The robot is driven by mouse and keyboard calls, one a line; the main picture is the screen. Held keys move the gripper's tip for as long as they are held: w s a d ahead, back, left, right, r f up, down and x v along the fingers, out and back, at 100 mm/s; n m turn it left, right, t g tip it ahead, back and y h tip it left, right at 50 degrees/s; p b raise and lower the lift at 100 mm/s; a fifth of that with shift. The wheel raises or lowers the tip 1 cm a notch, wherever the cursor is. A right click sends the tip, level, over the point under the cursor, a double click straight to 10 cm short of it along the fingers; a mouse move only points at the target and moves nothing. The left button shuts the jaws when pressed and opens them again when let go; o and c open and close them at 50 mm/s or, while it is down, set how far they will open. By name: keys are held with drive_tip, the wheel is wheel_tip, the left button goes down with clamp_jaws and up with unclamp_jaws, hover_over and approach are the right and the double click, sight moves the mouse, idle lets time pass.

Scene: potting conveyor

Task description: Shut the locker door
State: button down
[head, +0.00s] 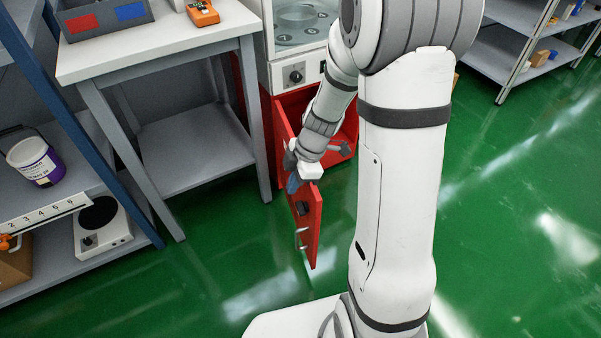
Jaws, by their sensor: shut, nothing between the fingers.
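The red locker (351,137) stands under a white machine. Its inside is partly visible, with much of it behind my arm. The red locker door (313,226) stands open, swung out toward the camera and seen nearly edge-on. A metal handle (300,239) and a dark latch plate show on the door's left face. My gripper (293,185) is shut and empty, pointing down at the door's left side near its upper part. I cannot tell whether it touches the door.
A white workbench (160,47) with a lower shelf stands left of the locker. A grey shelf unit with a bucket (34,160) and a white scale (102,228) is at far left. Green floor (225,270) is clear in front of the door.

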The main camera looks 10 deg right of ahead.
drive_tip(key=d, duration=0.1)
drive_tip(key=d+f, duration=0.1)
drive_tip(key=d, duration=0.1)
drive_tip(key=shift+w+d+f, duration=0.1)
drive_tip(key=shift+d, duration=0.2)
drive_tip(key=shift+d+b, duration=0.15)
drive_tip(key=shift+b, duration=0.15)
